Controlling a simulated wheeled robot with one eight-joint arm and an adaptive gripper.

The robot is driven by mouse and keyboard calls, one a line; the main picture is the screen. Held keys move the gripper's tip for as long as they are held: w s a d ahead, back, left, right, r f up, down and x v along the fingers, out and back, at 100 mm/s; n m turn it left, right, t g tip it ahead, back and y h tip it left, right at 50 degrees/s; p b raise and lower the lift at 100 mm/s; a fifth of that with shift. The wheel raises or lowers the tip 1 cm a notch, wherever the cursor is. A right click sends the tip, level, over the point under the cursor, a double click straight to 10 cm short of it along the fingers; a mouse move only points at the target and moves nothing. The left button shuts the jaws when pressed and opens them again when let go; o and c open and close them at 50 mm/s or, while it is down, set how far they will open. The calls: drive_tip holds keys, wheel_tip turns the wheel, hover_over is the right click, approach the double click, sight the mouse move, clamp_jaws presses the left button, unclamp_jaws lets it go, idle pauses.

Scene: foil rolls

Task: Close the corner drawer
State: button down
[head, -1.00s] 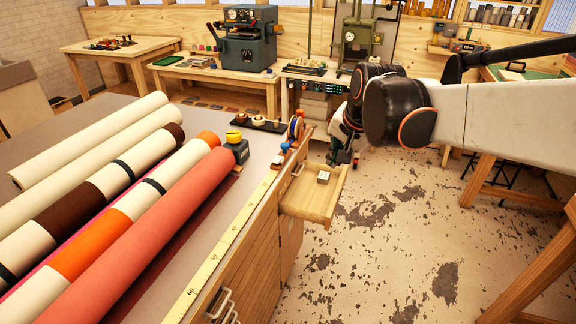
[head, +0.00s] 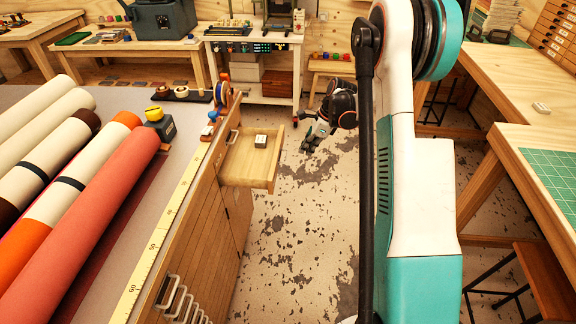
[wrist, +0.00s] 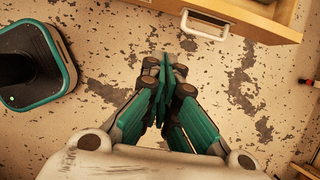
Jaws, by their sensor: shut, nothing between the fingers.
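The corner drawer (head: 236,170) stands pulled out from the far end of the long wooden cabinet in the head view. A small pale block (head: 261,141) lies inside it. In the wrist view the drawer front (wrist: 250,15) with its metal handle (wrist: 203,26) shows at the top right. My gripper (head: 309,145) is to the right of the drawer in the head view, apart from it. In the wrist view my gripper (wrist: 172,72) has its green fingers together and empty, below the handle in the picture, over the floor.
The cabinet top carries several rolls (head: 85,215) and a yellow ruler (head: 150,245). More cabinet handles (head: 180,300) stick out at the near side. A workbench with a green mat (head: 555,175) stands at the right. Worn floor (head: 300,245) lies open between.

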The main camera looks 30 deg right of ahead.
sight(241, 169)
drive_tip(key=w+a+f+b, duration=0.4)
drive_tip(key=a+f+b, duration=0.1)
drive_tip(key=f, duration=0.4)
drive_tip(key=shift+a+f, duration=0.4)
drive_tip(key=shift+a, duration=0.2)
drive_tip(key=shift+w, duration=0.1)
drive_tip(key=shift+a, duration=0.1)
drive_tip(key=w+a, duration=0.3)
drive_tip(key=a, duration=0.1)
drive_tip(key=w+a, duration=0.3)
drive_tip(key=a, duration=0.2)
drive_tip(key=w+a, duration=0.3)
drive_tip(key=a, duration=0.1)
drive_tip(key=shift+w+a, duration=0.15)
drive_tip(key=shift+a, duration=0.1)
